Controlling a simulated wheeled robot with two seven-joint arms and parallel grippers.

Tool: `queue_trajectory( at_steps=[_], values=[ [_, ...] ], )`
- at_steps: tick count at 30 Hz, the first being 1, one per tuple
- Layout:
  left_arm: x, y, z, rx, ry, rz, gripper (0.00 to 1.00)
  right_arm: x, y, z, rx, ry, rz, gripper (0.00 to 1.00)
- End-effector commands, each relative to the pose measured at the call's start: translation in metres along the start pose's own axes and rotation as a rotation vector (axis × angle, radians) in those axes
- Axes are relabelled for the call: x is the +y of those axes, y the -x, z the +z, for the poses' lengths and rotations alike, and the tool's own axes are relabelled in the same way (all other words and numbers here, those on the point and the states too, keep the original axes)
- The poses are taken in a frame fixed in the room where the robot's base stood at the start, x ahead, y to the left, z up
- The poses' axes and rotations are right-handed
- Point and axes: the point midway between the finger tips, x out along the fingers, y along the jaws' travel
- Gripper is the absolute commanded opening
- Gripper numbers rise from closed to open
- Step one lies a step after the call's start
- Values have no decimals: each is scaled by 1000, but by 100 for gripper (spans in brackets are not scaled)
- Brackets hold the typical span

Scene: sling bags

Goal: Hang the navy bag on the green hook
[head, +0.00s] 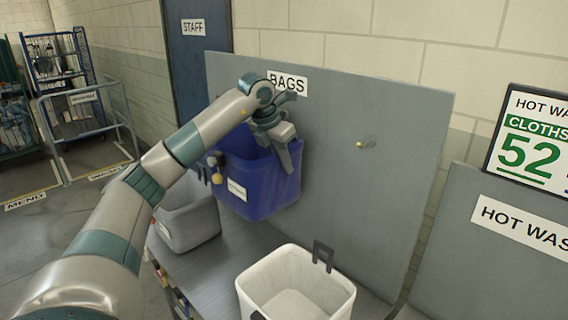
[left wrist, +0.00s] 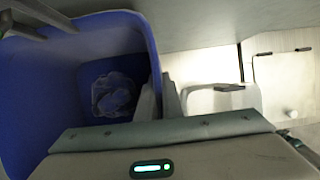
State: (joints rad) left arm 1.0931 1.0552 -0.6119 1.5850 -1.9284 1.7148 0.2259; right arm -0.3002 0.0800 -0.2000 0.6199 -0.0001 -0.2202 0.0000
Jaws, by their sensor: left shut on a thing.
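The navy bag (head: 258,192) is a deep blue, open-topped, bin-shaped bag with a white label, in front of the grey board. My left gripper (head: 287,158) is shut on its right rim, with one finger down the outside. In the left wrist view the bag (left wrist: 115,45) opens toward the camera, with a pale crumpled bundle inside, beside my gripper's fingers (left wrist: 162,98). I cannot make out a green hook. My right gripper is not in view.
The grey board (head: 340,190) carries a BAGS sign (head: 287,82). Below stand a white bin (head: 300,280) with dark clips and a grey bin (head: 185,220). A dark fitting with a yellow ball (head: 217,178) is at the bag's left.

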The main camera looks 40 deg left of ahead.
Motion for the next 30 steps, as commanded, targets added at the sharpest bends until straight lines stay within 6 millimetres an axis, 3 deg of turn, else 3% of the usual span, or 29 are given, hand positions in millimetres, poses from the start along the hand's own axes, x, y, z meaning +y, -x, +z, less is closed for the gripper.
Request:
queue_trajectory(
  at_steps=[13, 15, 16, 30],
  values=[
    [0, 1, 1, -3, 0, 1, 0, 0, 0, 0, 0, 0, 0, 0],
    [0, 1, 1, -3, 0, 1, 23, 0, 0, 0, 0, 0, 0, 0],
    [0, 1, 1, -3, 0, 1, 28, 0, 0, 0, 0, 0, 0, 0],
    [0, 5, 0, -2, 0, 0, 28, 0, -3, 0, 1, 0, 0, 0]
  ],
)
